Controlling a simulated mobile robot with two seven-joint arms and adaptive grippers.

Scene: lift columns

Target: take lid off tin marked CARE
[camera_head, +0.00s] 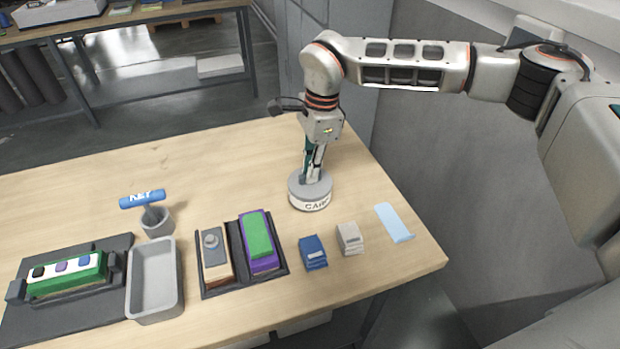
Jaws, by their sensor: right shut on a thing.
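The round grey tin (311,203) stands upright on the table near its right side. A white label runs around its side, and its lettering reads roughly CARE, partly unclear. A flat grey lid (299,188) shows on its top. My right gripper (313,177) points straight down over the tin, with its fingers shut at the middle of the lid. The part between the fingertips is hidden, and I see no gap between lid and tin. My left gripper is not in view.
The table behind the tin is clear.

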